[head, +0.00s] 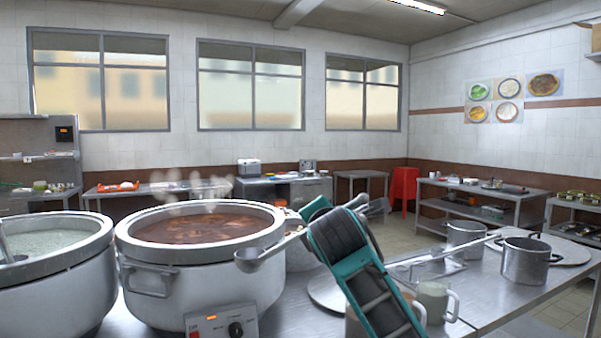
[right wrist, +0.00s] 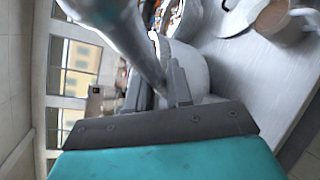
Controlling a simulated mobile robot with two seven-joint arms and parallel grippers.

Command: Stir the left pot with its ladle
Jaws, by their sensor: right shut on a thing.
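The left pot (head: 48,268) is a big steel stockpot at the left edge of the head view, holding pale congee (head: 45,242). A ladle (head: 6,248) stands in it at the left frame edge, its handle cut off. My right gripper (right wrist: 160,88) is shut on the grey handle of another ladle (right wrist: 135,45). In the head view this ladle's bowl (head: 249,261) hangs outside the front right rim of the middle pot (head: 190,285), clear of the soup. My right gripper's fingers are mostly hidden there behind my teal wrist. My left gripper is not in view.
The middle pot holds steaming red-brown soup (head: 205,228) and stands close beside the left pot. A control box (head: 222,322) is at its front. Mugs (head: 437,300), small pots (head: 525,262) and a long metal rod (head: 445,252) are on the steel table to the right.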

